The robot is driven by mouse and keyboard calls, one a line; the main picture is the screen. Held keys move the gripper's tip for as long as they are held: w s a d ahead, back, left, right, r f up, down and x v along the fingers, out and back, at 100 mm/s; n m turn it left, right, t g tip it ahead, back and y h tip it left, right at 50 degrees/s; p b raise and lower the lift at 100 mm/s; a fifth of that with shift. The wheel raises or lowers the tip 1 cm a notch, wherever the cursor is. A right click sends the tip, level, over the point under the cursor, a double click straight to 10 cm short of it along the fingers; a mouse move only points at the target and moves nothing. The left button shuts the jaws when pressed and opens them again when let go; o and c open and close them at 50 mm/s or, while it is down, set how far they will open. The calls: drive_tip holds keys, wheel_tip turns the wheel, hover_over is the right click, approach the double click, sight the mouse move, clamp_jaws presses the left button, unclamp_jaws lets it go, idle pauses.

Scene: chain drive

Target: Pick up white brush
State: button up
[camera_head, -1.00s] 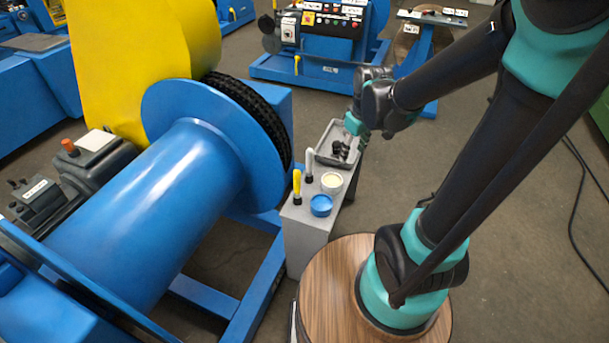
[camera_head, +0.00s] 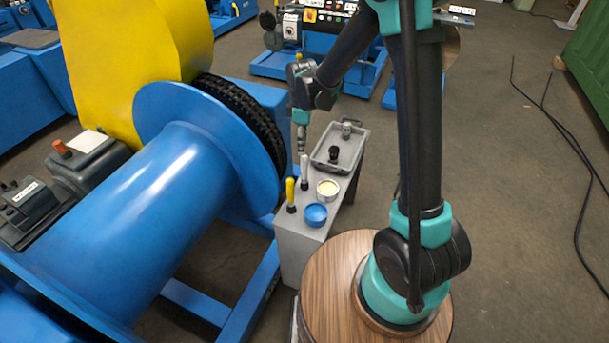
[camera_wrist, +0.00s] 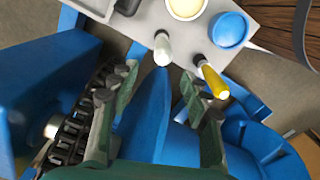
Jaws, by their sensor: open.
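The white brush (camera_head: 304,169) stands upright, dark end down, at the left edge of a grey stand (camera_head: 296,248). In the wrist view the white brush (camera_wrist: 163,47) lies just beyond the gap between my fingertips. My gripper (camera_head: 302,149) is just above and behind the brush in the head view. In the wrist view my gripper (camera_wrist: 158,78) is open with nothing between its fingers. A yellow brush (camera_head: 290,190) stands close to the white one; in the wrist view the yellow brush (camera_wrist: 214,82) is near the right finger.
A cream-topped tin (camera_head: 328,189) and a blue tin (camera_head: 316,214) stand beside the brushes. A grey tray (camera_head: 322,164) with dark and grey items is behind. The blue drum (camera_head: 160,200) and black chain (camera_head: 240,108) are close on the left.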

sight(304, 166)
wheel_tip(304, 166, down, 6)
drive_tip(key=shift+r, duration=0.1)
drive_tip(key=shift+s+d+f, duration=0.1)
drive_tip(key=shift+d+f, duration=0.05)
drive_tip(key=shift+f, duration=1.2)
drive_tip(key=shift+s+d+f, duration=0.1)
drive_tip(key=shift+d+f, duration=0.05)
drive_tip(key=shift+f, duration=1.2)
drive_tip(key=shift+c, duration=0.3)
clamp_jaws()
